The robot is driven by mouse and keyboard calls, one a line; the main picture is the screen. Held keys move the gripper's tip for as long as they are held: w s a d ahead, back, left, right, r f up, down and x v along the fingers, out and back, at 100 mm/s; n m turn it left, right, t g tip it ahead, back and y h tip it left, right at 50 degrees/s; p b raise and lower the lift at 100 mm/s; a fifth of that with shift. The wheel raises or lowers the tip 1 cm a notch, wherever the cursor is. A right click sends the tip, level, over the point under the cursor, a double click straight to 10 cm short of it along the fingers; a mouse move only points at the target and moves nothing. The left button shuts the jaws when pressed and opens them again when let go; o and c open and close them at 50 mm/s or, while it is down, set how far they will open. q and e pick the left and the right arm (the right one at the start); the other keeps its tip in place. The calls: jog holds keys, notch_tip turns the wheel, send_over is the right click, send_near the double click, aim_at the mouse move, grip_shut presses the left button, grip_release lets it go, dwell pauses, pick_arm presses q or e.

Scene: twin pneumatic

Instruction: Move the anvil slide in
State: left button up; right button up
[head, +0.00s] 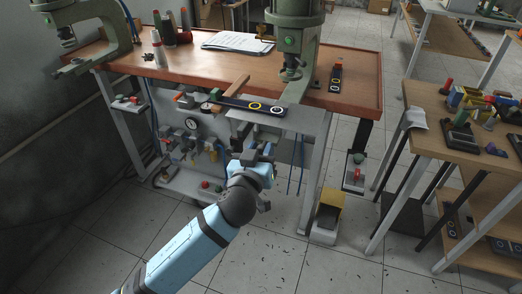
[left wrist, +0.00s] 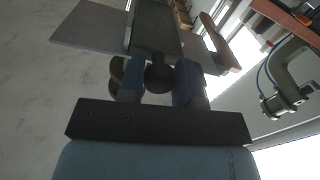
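The anvil slide (head: 283,119) is a flat grey plate that sticks out past the front edge of the red-brown bench, below the green press (head: 293,35). In the left wrist view its grey underside (left wrist: 95,26) fills the top, and a dark round knob (left wrist: 159,78) shows below it. My left gripper (head: 262,153) is in front of and below the slide. Its two blue fingers (left wrist: 160,85) stand on both sides of the knob, with no clear gap, and look shut on it. My right gripper is not in view.
A black strip with coloured rings (head: 254,106) and a wooden bar lie by the bench's front edge. Gauges and valves (head: 192,124) hang below it. A second press (head: 104,20) stands at left, a yellow pedal (head: 329,210) on the floor, and a cluttered table (head: 455,150) at right.

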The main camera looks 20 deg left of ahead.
pick_arm(q)
grip_shut()
jog(key=w, duration=0.8)
jog(key=w+b, duration=0.1)
jog(key=w, duration=0.3)
jog(key=shift+w+d, duration=0.25)
jog(key=shift+w, duration=0.2)
jog(key=shift+r, duration=0.15)
jog(key=shift+o, duration=0.9)
grip_release()
jog(key=o, duration=0.3)
jog(key=shift+w, duration=0.1)
jog(key=shift+o, duration=0.2)
jog(key=shift+w, duration=0.1)
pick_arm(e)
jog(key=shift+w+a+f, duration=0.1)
pick_arm(q)
jog(key=shift+s, duration=0.2)
